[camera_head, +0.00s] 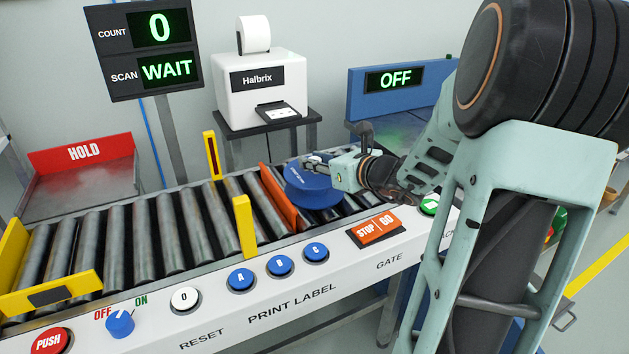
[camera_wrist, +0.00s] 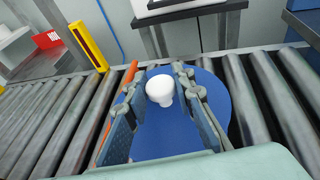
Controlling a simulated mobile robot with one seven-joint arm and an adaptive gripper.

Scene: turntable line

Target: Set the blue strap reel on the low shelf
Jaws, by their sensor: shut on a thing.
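The blue strap reel (camera_head: 312,190) sits at the roller conveyor, just right of the orange gate bar. In the wrist view it is a wide blue disc (camera_wrist: 160,138) with a white knob (camera_wrist: 160,89) on top. My gripper (camera_head: 318,163) reaches in from the right over the reel. In the wrist view its two fingers (camera_wrist: 162,86) stand on either side of the knob, shut on the reel. The reel's underside is hidden, so I cannot tell whether it touches the rollers. I cannot make out a low shelf in either view.
The orange gate bar (camera_head: 278,197) crosses the conveyor (camera_head: 140,236) beside the reel. Yellow posts (camera_head: 245,226) stand at the conveyor's edges. A label printer (camera_head: 262,92) stands behind. The red-backed HOLD tray (camera_head: 80,154) is at back left. Rollers left of the gate are empty.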

